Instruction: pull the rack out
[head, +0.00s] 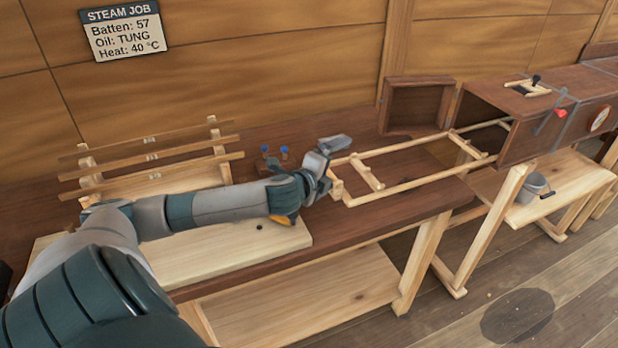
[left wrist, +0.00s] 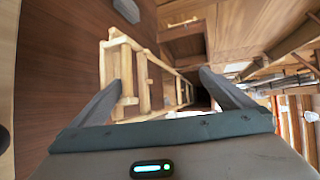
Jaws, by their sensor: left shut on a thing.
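The rack (head: 408,182) is a pale wooden ladder-like frame. It reaches from the open mouth of the dark wooden steam box (head: 535,105) leftward over the bench, most of its visible length outside the box. My left gripper (head: 331,168) is at its near, left end and shut on its end piece; the arm partly hides the exact hold. In the left wrist view the rack (left wrist: 143,80) runs away between and left of the fingers (left wrist: 160,80) toward the box. My right gripper is not in view.
The box's door (head: 415,106) stands open at the back. Battens rest on a pale stand (head: 150,158) at left. A dark wooden bench (head: 375,222) lies under the rack. A bucket (head: 528,187) stands on the lower shelf at right. A sign (head: 123,30) hangs on the wall.

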